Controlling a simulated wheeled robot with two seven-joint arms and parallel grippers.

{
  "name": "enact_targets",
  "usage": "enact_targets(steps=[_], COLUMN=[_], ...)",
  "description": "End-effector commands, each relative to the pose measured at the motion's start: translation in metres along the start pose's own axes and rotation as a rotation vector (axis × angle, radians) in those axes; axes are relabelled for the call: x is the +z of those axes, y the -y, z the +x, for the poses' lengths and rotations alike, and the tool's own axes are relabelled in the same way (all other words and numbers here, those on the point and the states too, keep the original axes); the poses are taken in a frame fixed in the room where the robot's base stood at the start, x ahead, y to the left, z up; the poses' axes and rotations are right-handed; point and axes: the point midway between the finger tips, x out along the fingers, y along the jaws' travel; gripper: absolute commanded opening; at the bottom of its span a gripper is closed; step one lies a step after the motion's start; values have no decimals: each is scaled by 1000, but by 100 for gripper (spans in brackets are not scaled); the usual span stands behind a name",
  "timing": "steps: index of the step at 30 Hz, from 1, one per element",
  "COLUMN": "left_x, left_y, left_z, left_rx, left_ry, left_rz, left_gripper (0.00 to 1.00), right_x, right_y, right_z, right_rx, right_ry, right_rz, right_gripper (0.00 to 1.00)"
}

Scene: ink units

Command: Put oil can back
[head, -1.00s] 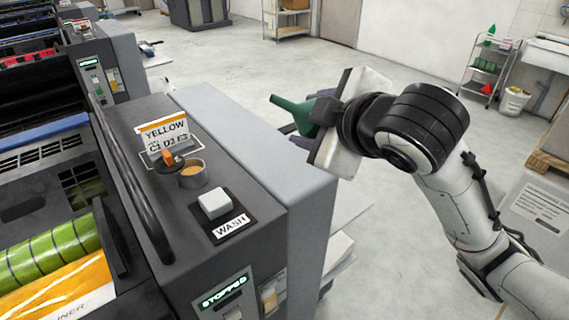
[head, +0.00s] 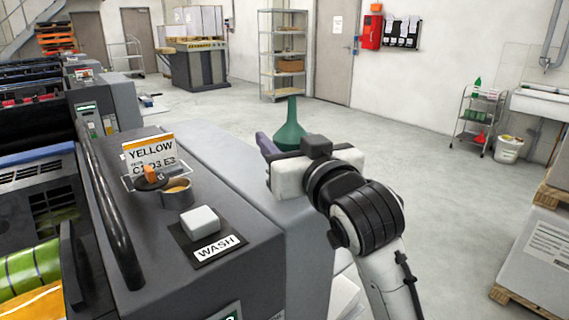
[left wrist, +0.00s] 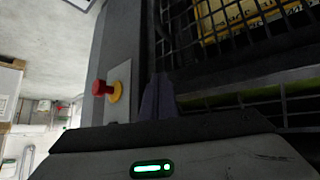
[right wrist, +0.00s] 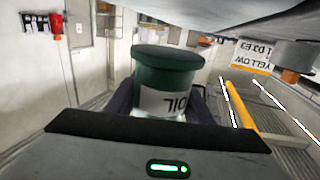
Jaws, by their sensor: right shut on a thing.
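The oil can (head: 291,128) is dark green with a tapered spout. In the head view it stands upright in the air beyond the press end, spout up. My right gripper (head: 268,147) is shut on it. In the right wrist view the can (right wrist: 165,82) sits between the fingers of my right gripper (right wrist: 165,105), and its white OIL label appears upside down. My left gripper (left wrist: 158,97) shows only in the left wrist view, empty with its fingers together, in front of the press side.
The grey press has a WASH button (head: 200,222), a small cup (head: 176,193) and a YELLOW card (head: 149,152) on top. A trolley (head: 478,122) with green bottles stands back right, near a white bucket (head: 508,149). The floor between is clear. A red button (left wrist: 101,87) is on the press side.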

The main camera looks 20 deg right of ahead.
Motion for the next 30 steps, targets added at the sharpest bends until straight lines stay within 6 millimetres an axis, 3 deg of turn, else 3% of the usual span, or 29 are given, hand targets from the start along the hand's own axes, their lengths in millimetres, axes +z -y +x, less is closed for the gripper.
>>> enact_targets(steps=[6,18,19,21,30], left_x=[7,16,16,16,16], left_y=[0,0,0,0,0], left_z=[6,3,3,3,2], left_rx=[2,3,3,3,3], left_ry=[2,17,18,19,18], left_rz=[-4,-5,-4,-3,-2], left_gripper=[0,0,0,0,0], right_x=[31,36,36,36,36], right_y=[0,0,0,0,0], right_z=[0,0,0,0,0], right_rx=[0,-1,0,0,-1], right_ry=[1,-1,3,3,3], right_rz=[-2,-2,-2,-2,-2], right_gripper=[13,13,52,64,66])
